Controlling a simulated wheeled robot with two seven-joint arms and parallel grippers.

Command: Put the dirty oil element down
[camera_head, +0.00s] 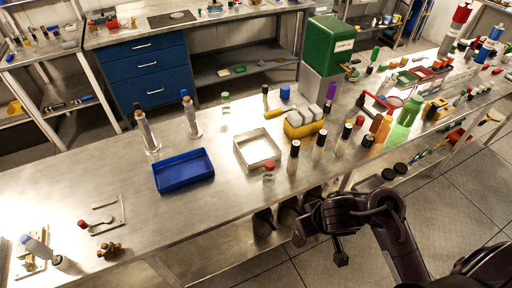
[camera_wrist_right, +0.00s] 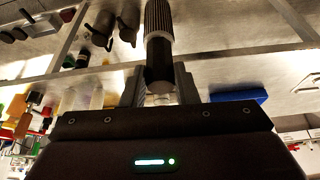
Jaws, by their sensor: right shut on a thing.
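My right gripper (camera_wrist_right: 158,88) is shut on a dark, ribbed cylinder, the oil element (camera_wrist_right: 158,35), in the right wrist view. The element extends out past the fingertips, and its near end is smooth and black. In the head view my right gripper (camera_head: 318,222) is in front of the workbench's near edge, below the row of black-capped bottles. The element cannot be told apart from the dark gripper there. My left gripper is not in view.
A blue tray (camera_head: 187,184) and a pale metal tray (camera_head: 240,157), both empty, stand on the workbench (camera_head: 215,215). A red-capped jar (camera_head: 269,172) stands at the metal tray's front. Black-capped bottles (camera_head: 319,146) crowd the right. Bare bench lies in front of the blue tray.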

